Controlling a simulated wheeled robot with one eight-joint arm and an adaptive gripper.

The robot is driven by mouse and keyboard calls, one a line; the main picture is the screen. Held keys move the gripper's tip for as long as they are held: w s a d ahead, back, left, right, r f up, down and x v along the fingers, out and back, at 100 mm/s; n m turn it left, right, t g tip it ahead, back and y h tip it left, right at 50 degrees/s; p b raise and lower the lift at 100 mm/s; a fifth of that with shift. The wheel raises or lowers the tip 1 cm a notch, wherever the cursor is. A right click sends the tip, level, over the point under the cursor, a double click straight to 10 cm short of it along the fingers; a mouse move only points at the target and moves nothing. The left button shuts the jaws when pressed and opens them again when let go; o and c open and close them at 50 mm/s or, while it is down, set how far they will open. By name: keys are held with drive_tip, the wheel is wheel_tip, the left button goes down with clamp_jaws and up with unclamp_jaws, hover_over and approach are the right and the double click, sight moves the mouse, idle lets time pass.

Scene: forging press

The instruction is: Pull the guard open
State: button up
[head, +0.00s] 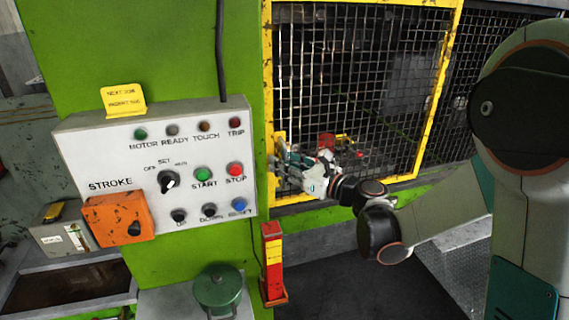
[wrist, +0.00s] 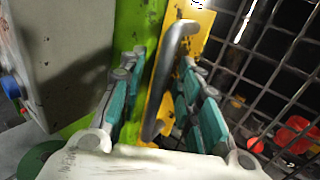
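The guard is a wire-mesh panel in a yellow frame (head: 362,201), standing upright to the right of the green press body. Its grey bar handle (wrist: 174,70) is on a yellow plate (wrist: 198,32) at the frame's left side. My gripper (head: 281,163) is at this left edge, low on the guard, and hides most of the handle in the head view. In the wrist view my gripper (wrist: 160,95) is open, with teal-padded fingers on either side of the handle. I see a gap between fingers and bar; the handle's lower end is close to the palm.
A control box (head: 150,160) with buttons and an orange unit (head: 118,220) stands left of the guard. A red post (head: 273,262) and a green lidded pot (head: 221,290) are below. Dark floor (head: 365,265) lies open in front of the guard. Red objects (wrist: 292,135) show behind the mesh.

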clamp_jaws()
drive_tip(key=b, duration=0.5)
approach(398, 138)
drive_tip(key=x, duration=0.4)
drive_tip(key=shift+w+a, duration=0.2)
drive_tip(key=shift+a, duration=0.05)
unclamp_jaws()
drive_tip(key=shift+r, duration=0.1)
drive_tip(key=shift+d, duration=0.1)
drive_tip(key=v, duration=1.1)
drive_tip(key=shift+s+d, duration=0.25)
drive_tip(key=shift+s, duration=0.1)
